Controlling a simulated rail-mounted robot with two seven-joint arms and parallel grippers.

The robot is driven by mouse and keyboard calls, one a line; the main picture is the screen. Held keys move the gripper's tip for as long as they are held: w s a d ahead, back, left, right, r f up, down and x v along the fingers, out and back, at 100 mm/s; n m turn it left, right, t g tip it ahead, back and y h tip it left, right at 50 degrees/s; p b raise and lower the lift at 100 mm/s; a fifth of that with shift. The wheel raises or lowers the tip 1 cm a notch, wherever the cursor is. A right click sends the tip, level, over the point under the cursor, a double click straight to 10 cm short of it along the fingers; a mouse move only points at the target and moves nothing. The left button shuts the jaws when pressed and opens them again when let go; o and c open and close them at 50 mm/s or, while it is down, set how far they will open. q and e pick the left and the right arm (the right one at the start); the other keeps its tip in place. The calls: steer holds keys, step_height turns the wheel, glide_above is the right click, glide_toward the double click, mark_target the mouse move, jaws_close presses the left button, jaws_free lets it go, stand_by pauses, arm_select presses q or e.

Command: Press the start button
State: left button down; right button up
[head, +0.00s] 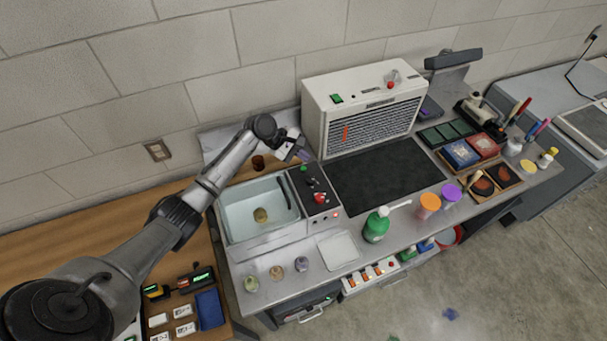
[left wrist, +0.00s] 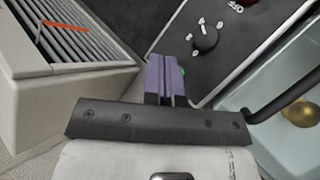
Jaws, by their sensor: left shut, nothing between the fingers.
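A black control panel (head: 318,196) sits between the sink and the dark mat. It carries a green button (head: 303,169), a dark knob (head: 313,183) and a red control (head: 320,198). I cannot read a start label. In the left wrist view the green button (left wrist: 183,72) is mostly hidden behind my fingers, and the dark knob (left wrist: 205,38) shows beyond them. My left gripper (head: 303,156), with purple fingers, is shut and empty at the panel's back end, close to the green button. The left wrist view (left wrist: 165,60) does not show clearly whether they touch. My right gripper is not in view.
The sink (head: 262,235) lies left of the panel. A white slatted unit (head: 325,125) with its own green switch (head: 336,98) stands close behind, to the right. A green bottle (head: 376,226) stands at the front.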

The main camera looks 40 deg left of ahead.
mark_target(303, 169)
arm_select(q)
steer(key=shift+f, duration=1.5)
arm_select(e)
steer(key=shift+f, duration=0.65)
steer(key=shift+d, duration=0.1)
arm_select(q)
steer(key=shift+f, duration=0.3)
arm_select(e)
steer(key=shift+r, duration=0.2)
arm_select(q)
steer(key=shift+f, duration=0.2)
